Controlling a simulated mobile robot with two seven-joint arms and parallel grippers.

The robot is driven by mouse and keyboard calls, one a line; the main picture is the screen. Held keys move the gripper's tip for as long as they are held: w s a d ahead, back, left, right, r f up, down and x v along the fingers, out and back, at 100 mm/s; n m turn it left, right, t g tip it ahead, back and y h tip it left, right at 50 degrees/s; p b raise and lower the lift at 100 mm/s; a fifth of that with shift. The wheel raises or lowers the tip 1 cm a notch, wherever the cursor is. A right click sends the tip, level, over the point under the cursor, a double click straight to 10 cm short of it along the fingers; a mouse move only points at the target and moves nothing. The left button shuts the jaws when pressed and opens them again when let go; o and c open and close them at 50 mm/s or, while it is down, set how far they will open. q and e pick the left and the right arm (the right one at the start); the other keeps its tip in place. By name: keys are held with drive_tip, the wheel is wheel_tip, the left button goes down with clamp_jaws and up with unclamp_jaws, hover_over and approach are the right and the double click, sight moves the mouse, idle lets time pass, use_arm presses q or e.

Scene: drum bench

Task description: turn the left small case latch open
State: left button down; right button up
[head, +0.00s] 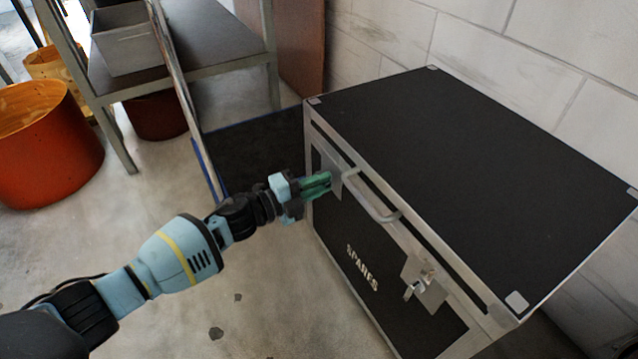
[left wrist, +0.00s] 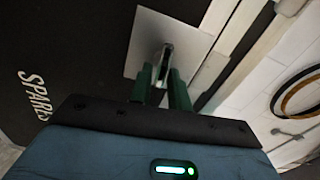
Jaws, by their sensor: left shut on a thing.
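The black case (head: 460,160) with silver edges and the word SPARES on its front stands on the floor at the right of the head view. Its left small latch sits on a pale plate (head: 332,162), partly hidden by my left gripper (head: 326,184). In the left wrist view, the two green fingers (left wrist: 163,86) are shut on the latch's small metal tab (left wrist: 165,56), in front of the square plate (left wrist: 148,36). The fingers hide part of the tab, so its exact angle is hard to tell. My right gripper is not in view.
The case handle (head: 371,196) lies just right of my left gripper. A right latch (head: 418,284) hangs further along the front. A shelf (head: 208,45) with a grey bin (head: 130,48) and an orange drum (head: 45,150) stand at the left. The floor before the case is clear.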

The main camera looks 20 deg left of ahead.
use_arm(q)
drive_tip(key=shift+f+m, duration=0.15)
drive_tip(key=shift+m, duration=0.45)
drive_tip(key=c, duration=1.5)
unclamp_jaws()
drive_tip(key=p+v, duration=0.2)
drive_tip(key=v, duration=0.6)
